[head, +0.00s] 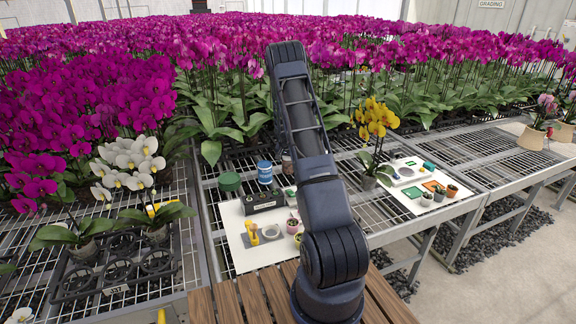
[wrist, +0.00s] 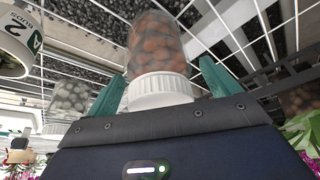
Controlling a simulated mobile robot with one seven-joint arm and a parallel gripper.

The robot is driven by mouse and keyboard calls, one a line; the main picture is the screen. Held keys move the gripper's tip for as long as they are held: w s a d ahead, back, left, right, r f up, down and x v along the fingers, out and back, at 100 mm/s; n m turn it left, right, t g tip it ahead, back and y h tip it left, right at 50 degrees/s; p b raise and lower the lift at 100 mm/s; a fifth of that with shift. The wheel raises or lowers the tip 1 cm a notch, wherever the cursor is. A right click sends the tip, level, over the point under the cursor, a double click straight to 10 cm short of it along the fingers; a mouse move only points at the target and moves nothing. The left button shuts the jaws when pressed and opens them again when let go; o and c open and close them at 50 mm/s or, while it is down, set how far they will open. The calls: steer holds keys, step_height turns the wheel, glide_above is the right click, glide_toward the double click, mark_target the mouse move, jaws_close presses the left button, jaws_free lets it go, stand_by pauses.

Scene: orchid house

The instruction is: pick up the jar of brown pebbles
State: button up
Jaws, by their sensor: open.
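The jar of brown pebbles (wrist: 157,45) is clear with a white ribbed lid (wrist: 160,90), and it fills the upper middle of the wrist view. My gripper (wrist: 163,72) is open, with one teal finger on each side of the lid and nothing clamped. Whether the fingers touch the jar I cannot tell. In the head view, a brownish sliver that looks like the jar shows beside my arm (head: 287,165). My arm hides the rest of it and my gripper there.
A jar of pale pebbles (wrist: 70,98) and a white container marked A2 (wrist: 18,40) stand close on the left in the wrist view. In the head view, a blue can (head: 264,172), a green pot (head: 229,182) and a black tray (head: 265,202) are nearby. Orchids crowd behind.

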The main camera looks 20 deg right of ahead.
steer(key=c, duration=1.2)
steer(key=shift+c, duration=0.8)
steer(key=shift+r, duration=0.2)
